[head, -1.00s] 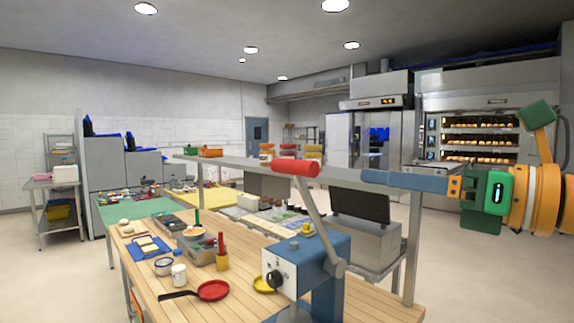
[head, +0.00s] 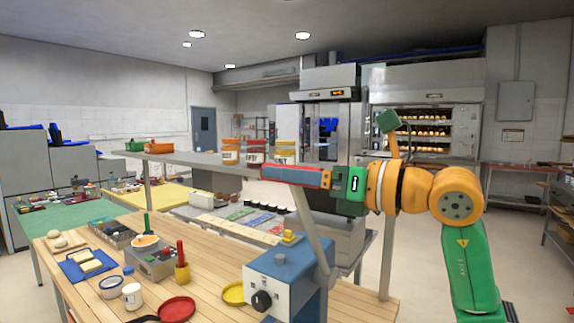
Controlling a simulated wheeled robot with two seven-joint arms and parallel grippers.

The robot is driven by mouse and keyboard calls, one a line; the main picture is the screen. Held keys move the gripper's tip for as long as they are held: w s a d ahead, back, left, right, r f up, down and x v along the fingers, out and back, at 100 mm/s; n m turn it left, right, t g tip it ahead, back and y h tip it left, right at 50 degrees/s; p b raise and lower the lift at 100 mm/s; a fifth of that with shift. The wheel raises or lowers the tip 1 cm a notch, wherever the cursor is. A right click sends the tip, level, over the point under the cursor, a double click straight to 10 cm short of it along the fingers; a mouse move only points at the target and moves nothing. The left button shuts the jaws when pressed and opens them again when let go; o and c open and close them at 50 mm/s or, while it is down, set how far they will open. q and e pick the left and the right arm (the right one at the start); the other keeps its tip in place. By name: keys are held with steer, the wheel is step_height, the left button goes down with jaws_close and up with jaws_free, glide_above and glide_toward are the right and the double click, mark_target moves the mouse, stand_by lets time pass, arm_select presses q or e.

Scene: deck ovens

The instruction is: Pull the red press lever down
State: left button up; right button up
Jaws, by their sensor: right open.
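The press (head: 283,262) is a blue and white box with a black knob, at the front right of the wooden table. Its lever (head: 314,224) has a grey arm that rises from the press's right side and leans left, with the red handle raised at its top. My right gripper (head: 270,172) comes in from the right, level with the handle. Its blue fingers lie along the handle and overlap it, so only red edges show. The jaws are open; I cannot tell whether they touch the handle. My left gripper is not in view.
A grey shelf (head: 190,158) with red and yellow-labelled jars (head: 256,152) runs behind the lever. The wooden table (head: 215,262) holds a red pan (head: 176,309), a yellow dish, cups and trays left of the press. Open floor lies to the right.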

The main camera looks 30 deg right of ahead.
steer(key=shift+x, duration=0.75)
steer(key=shift+s+d, duration=0.1)
steer(key=shift+s, duration=0.1)
steer(key=c, duration=0.6)
jaws_close()
steer(key=shift+f, duration=0.1)
